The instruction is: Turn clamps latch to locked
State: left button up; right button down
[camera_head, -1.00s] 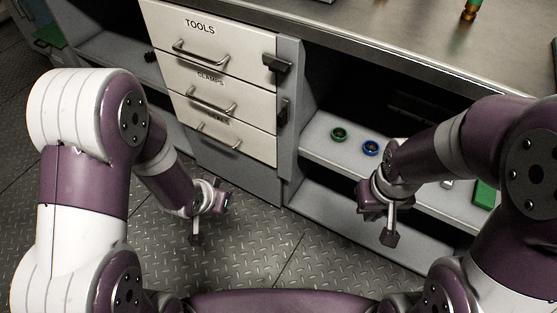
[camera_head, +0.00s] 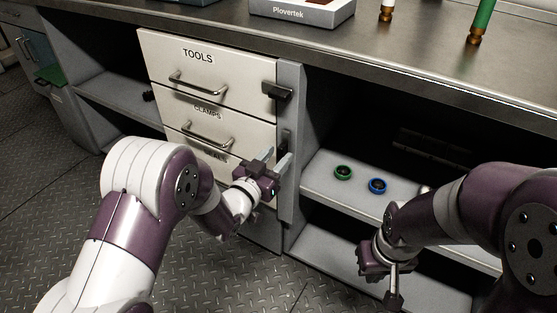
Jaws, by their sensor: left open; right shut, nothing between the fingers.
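The clamps drawer (camera_head: 185,115) is the middle one of a white drawer stack and looks closed. Its latch (camera_head: 285,138) is a dark upright piece on the grey post right of the drawer, partly hidden behind my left fingers. My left gripper (camera_head: 275,158) is open, its two fingers pointing up just below and in front of the latch. I cannot tell whether they touch it. My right gripper (camera_head: 393,290) is shut and empty, low in front of the right shelf.
The tools drawer (camera_head: 225,75) above has a dark latch (camera_head: 277,91) lying sideways. The bottom drawer is mostly covered by my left arm. A green ring (camera_head: 343,172) and a blue ring (camera_head: 377,185) lie on the right shelf. A Plovertek tray (camera_head: 300,14) stands on the counter.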

pick_arm(q)
jog(key=shift+x, duration=0.8)
jog(key=shift+c, duration=0.3)
grip_shut()
